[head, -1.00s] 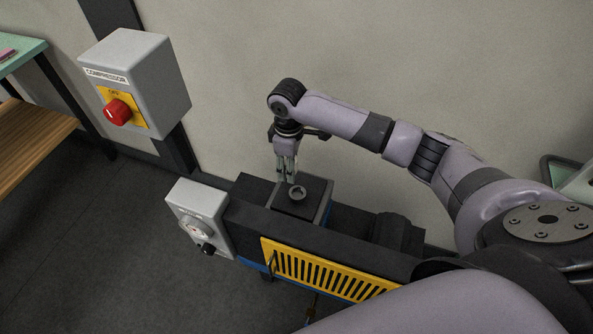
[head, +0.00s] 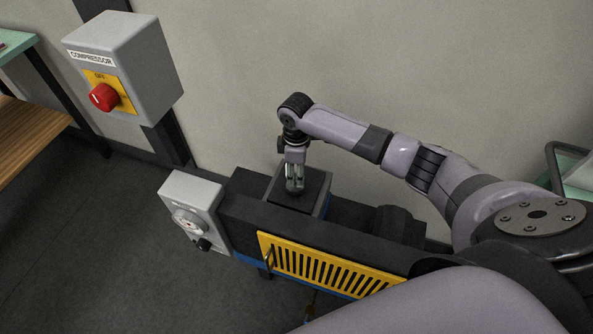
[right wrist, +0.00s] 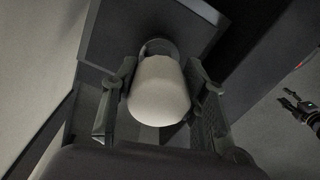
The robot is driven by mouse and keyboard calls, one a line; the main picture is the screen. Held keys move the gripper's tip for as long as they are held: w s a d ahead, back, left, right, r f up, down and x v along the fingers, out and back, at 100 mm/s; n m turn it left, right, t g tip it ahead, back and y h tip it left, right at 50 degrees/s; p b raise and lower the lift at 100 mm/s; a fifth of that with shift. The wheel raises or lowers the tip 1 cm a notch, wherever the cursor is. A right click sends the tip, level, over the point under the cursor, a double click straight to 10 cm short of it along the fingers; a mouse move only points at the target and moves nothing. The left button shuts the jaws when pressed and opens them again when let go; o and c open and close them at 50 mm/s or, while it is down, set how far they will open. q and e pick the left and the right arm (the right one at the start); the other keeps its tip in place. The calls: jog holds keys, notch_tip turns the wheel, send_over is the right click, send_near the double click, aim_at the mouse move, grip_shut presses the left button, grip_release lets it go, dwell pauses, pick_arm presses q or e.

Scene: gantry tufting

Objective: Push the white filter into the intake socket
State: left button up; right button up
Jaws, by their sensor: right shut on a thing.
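The white filter (right wrist: 158,92) is between the two fingers of my right gripper (right wrist: 160,100) in the right wrist view. The right gripper is shut on it. The dark round rim of the intake socket (right wrist: 158,46) shows just past the filter's far end, in line with it. I cannot tell whether the filter's end is inside the rim. In the head view my right gripper (head: 294,186) points down onto the dark intake block (head: 314,189) and hides the socket and filter. A small dark gripper-like shape, likely my left gripper (right wrist: 289,98), shows at the right wrist view's edge.
The dark compressor body (head: 345,239) has a yellow slotted guard (head: 325,268) on its front. A grey box with a dial (head: 194,207) stands at its left end. A compressor switch box (head: 128,66) with a red knob is further left. The wall is close behind.

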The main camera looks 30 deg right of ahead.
jog(key=shift+f+b, duration=0.65)
jog(key=shift+f, duration=0.4)
jog(key=shift+r, duration=0.15)
jog(key=shift+p, duration=0.4)
jog(key=shift+p, duration=0.55)
jog(key=shift+f, duration=1.1)
dwell(0.5)
jog(key=shift+s+f, duration=0.15)
jog(key=shift+s, duration=0.05)
